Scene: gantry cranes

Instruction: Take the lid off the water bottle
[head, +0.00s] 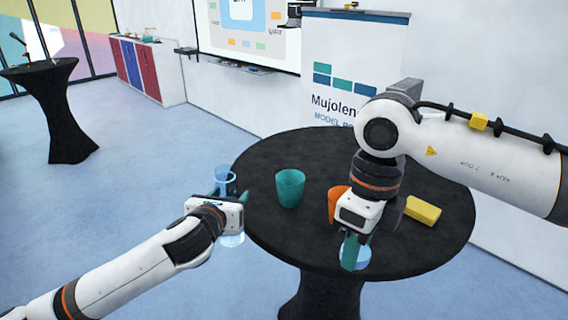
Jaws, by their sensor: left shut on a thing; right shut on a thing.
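The see-through blue water bottle (226,174) is at the left edge of the round black table, partly hidden by my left gripper (216,192). Its rim shows above the gripper and a pale part shows below. My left gripper is shut on it. My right gripper (350,254) points down over the table's front right. It is shut on a pale blue see-through piece (362,260), which looks like the lid and is well apart from the bottle. The fingers hide part of this piece. I cannot tell whether it touches the table.
On the black table (300,150) stand a teal cup (290,188) in the middle, an orange cup (335,203) partly behind my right gripper, and a yellow block (423,209) at the right. The table's back is clear. Another black table (62,110) stands far left.

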